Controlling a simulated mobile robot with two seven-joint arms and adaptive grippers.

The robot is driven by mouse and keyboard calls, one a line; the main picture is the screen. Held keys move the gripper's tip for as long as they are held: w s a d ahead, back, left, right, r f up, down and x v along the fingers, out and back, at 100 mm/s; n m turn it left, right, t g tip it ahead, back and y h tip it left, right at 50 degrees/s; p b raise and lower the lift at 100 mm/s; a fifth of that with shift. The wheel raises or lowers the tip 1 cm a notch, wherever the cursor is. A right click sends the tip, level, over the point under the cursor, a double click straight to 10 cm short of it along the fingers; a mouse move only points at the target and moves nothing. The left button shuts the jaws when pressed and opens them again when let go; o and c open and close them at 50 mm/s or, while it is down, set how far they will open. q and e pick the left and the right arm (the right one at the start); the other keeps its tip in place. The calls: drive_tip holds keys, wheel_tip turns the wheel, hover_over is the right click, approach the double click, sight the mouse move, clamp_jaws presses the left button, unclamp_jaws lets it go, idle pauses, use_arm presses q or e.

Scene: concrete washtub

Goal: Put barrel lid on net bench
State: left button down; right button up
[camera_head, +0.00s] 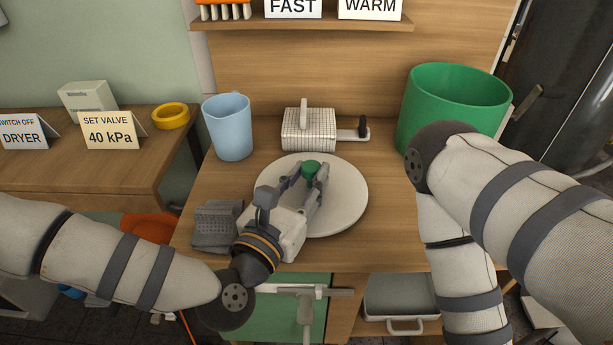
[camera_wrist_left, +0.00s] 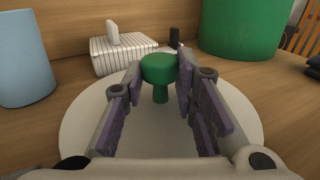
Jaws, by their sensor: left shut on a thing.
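The barrel lid (camera_head: 345,198), a pale round disc with a green knob (camera_head: 311,169), is over the wooden bench top (camera_head: 390,238) at its middle front. I cannot tell whether its underside touches the wood. My left gripper (camera_head: 306,174) is shut on the knob, with one finger on each side. In the left wrist view the knob (camera_wrist_left: 160,69) stands between the fingers, and the disc (camera_wrist_left: 78,135) spreads out below them. The gripper covers part of the disc. No label shows which surface is the net bench. My right gripper is not in view.
A white gridded block (camera_head: 300,135) with a handle stands behind the lid. A blue jug (camera_head: 228,128) is back left, a green tub (camera_head: 450,100) back right, and a grey ridged item (camera_head: 215,228) left of the lid. Bare wood shows right of the lid.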

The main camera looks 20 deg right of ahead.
use_arm(q)
drive_tip(key=c, duration=1.3)
unclamp_jaws()
drive_tip(key=shift+f, duration=0.15)
drive_tip(key=shift+r, duration=0.45)
drive_tip(key=v, duration=1.1)
drive_tip(key=shift+f, duration=0.3)
drive_tip(key=shift+s+a, duration=0.35)
drive_tip(key=shift+s, duration=0.1)
